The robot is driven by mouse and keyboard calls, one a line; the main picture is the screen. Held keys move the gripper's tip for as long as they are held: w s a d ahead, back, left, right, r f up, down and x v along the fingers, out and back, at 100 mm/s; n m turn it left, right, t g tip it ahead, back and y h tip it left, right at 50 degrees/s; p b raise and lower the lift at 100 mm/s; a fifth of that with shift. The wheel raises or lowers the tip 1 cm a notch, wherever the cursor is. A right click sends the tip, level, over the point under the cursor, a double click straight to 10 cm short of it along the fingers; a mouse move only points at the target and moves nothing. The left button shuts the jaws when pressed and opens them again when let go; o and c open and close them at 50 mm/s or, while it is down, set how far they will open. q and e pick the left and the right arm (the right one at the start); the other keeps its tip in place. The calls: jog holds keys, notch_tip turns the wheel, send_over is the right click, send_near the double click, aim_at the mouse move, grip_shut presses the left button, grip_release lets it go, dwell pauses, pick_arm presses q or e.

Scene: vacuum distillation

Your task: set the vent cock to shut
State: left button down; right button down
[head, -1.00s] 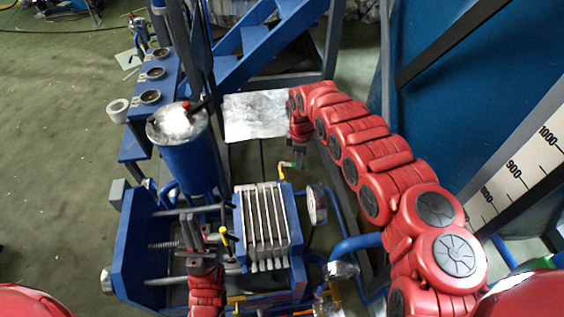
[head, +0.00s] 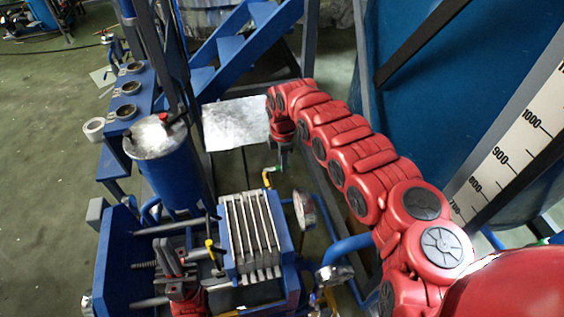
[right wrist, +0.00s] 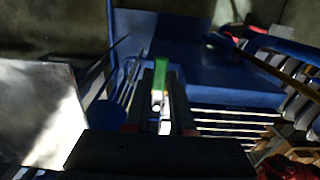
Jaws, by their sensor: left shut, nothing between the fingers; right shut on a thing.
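My right gripper (head: 282,158) points down beside a yellow bent pipe (head: 267,177). In the right wrist view its fingers (right wrist: 161,98) are closed around a small cock with a green handle (right wrist: 160,72), which I take to be the vent cock. The handle stands up between the fingers, with a pale metal part below it. In the head view the handle is mostly hidden at the fingertips, so its exact angle is hard to tell. My left gripper (head: 171,257) is shut and empty, over the rods of the blue press frame, left of a yellow-handled valve (head: 211,246).
A stack of grey plates (head: 250,232) in a blue frame stands between the grippers. A gauge (head: 304,209) is right of it. A blue tank (head: 166,170) stands at left, a metal sheet (head: 235,123) behind. A large blue vessel (head: 455,120) is at right.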

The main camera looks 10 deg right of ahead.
jog(key=shift+w+r, duration=0.1)
jog(key=c, duration=0.8)
grip_release()
jog(key=shift+o, duration=0.2)
notch_tip(320, 180, up, 17)
jog(key=b, duration=0.4)
jog(key=shift+r+b, duration=0.15)
jog(key=shift+b, duration=0.15)
